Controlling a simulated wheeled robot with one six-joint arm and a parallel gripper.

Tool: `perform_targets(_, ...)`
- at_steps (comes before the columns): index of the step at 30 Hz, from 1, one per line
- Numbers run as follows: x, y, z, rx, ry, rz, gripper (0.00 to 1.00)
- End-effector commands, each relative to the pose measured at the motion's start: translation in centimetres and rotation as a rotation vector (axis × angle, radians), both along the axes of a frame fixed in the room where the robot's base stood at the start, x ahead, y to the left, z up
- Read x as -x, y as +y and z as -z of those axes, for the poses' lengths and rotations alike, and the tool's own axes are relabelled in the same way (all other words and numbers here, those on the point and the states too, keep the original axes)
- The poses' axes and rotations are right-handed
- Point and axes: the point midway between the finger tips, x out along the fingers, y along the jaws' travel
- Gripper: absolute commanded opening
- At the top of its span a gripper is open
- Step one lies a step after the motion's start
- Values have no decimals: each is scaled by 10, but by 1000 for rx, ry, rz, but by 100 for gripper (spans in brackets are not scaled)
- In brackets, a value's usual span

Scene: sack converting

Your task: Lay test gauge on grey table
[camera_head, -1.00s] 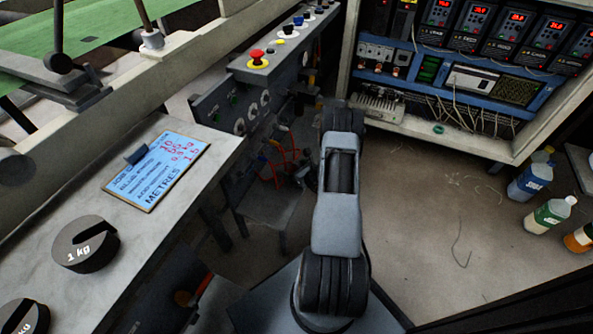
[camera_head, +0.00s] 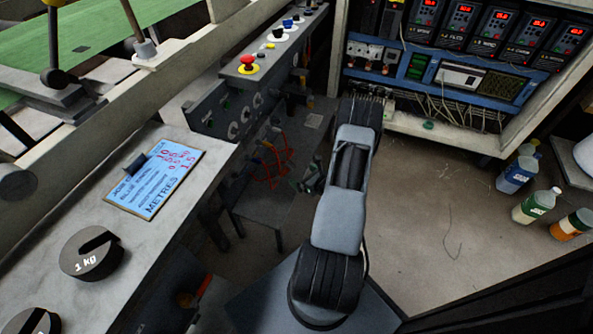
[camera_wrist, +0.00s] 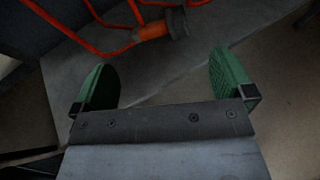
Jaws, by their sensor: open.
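The grey table (camera_head: 262,207) is low and dark grey, beside the control console in the head view. Its top also fills much of the upper wrist view (camera_wrist: 165,65). My gripper (camera_head: 308,180) is at the table's right side in the head view. In the wrist view its two green-padded fingers (camera_wrist: 163,82) are wide apart with nothing between them. An orange-red tangle of thin tubes or wires (camera_head: 277,165) is over the table, left of my gripper. In the wrist view it has an orange and grey cylindrical end (camera_wrist: 165,27) beyond the fingertips. I cannot make out a test gauge for certain.
The console (camera_head: 232,105) with a red emergency button stands behind the table. A pale bench (camera_head: 60,245) with black weights and a blue METRES card (camera_head: 155,180) is at left. An open electrical cabinet (camera_head: 430,85) is at back right. Several bottles (camera_head: 537,205) stand on otherwise fairly clear floor.

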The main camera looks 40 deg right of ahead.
Motion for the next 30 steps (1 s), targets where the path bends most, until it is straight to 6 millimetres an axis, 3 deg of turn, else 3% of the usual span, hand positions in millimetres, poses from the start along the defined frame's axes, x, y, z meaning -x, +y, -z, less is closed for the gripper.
perform_targets(9,26,-3,-11,0,0,1,100)
perform_targets(30,28,-3,-11,1,0,0,100)
